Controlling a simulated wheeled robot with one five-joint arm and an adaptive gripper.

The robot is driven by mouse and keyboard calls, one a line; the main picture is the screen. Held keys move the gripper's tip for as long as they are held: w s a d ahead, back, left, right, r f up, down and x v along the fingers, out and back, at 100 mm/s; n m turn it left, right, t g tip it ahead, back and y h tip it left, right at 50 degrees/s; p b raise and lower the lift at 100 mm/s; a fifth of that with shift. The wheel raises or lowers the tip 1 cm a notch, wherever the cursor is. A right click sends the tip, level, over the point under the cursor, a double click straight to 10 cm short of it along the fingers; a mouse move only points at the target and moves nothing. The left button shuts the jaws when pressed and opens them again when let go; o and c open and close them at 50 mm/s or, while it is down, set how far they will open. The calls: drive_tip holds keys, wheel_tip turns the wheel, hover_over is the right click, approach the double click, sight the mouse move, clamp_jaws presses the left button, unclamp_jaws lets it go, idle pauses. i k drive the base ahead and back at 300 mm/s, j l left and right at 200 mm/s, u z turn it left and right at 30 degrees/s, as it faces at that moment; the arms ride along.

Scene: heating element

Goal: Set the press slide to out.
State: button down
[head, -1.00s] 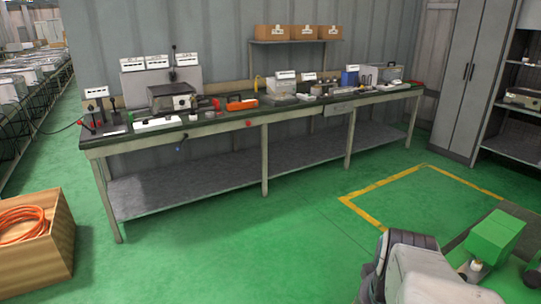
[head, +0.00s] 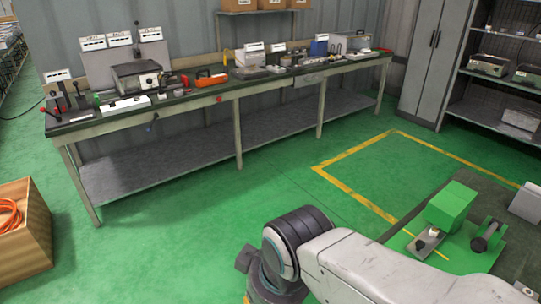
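I cannot make out which fixture is the press slide; the signs are too small to read. The long workbench (head: 240,90) carries several devices. At its left end stand levers with red knobs (head: 46,111). Beside them are a grey boxy machine (head: 138,78) and a white block (head: 125,104). An orange toolbox (head: 211,77) and a grey device (head: 249,65) stand further right. My arm crosses the bottom of the head view, away from the bench. My gripper is outside the frame, past the lower right.
A surface at lower right bears a green block (head: 450,205) and a black cylindrical part (head: 488,236). A wooden crate (head: 32,235) with orange hose stands at left. A grey cabinet (head: 432,60) and shelves (head: 500,103) stand at right. Green floor before the bench is clear.

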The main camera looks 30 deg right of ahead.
sight(423, 245)
drive_tip(key=z, duration=2.25)
